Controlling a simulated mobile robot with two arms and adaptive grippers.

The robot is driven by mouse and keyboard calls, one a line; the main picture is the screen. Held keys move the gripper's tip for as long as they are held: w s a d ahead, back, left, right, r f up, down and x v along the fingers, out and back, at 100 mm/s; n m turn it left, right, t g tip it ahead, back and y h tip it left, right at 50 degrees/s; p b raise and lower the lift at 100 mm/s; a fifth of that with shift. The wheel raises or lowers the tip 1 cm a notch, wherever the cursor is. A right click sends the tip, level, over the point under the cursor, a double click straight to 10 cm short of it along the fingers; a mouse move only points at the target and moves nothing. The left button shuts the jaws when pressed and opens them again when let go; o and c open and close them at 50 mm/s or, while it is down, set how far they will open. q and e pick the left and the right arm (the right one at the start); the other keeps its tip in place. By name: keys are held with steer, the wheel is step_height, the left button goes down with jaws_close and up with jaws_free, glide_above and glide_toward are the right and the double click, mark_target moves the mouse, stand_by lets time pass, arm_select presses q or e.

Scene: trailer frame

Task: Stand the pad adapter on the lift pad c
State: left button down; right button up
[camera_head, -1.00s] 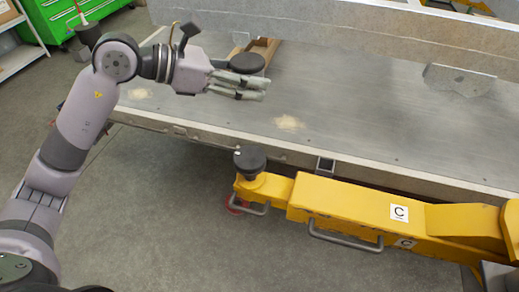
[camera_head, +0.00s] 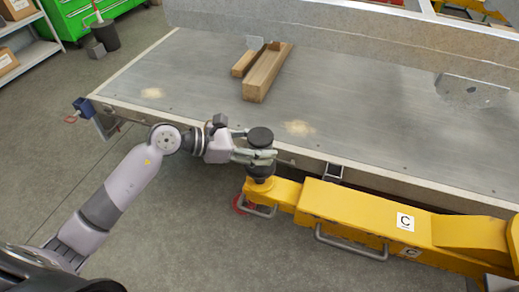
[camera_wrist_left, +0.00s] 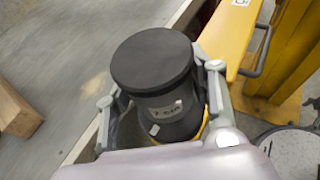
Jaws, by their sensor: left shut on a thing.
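The pad adapter (camera_head: 260,137) is a dark round-topped cylinder. My left gripper (camera_head: 264,157) is shut on it, with its fingers around the body. It is upright, directly over the lift pad c (camera_head: 259,172), a dark round pad at the end of the yellow arm marked C. The fingers hide the join, so I cannot tell whether the two touch. In the left wrist view the adapter (camera_wrist_left: 154,62) stands between the two fingers (camera_wrist_left: 160,98), with pale labels on its side and yellow showing below it. My right gripper is not in view.
The yellow lift arm (camera_head: 360,212) runs right, with grey handles along its side. The grey trailer bed (camera_head: 370,120) lies behind, with wooden pieces (camera_head: 267,72) on it and its edge close to the pad. The floor in front (camera_head: 210,240) is clear.

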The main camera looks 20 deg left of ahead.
arm_select(q)
steer(key=shift+f, duration=0.9)
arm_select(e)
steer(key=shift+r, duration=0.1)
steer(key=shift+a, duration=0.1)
arm_select(q)
steer(key=shift+f, duration=0.1)
steer(key=c, duration=1.2)
jaws_free()
steer(key=shift+f, duration=0.1)
steer(key=o, duration=0.5)
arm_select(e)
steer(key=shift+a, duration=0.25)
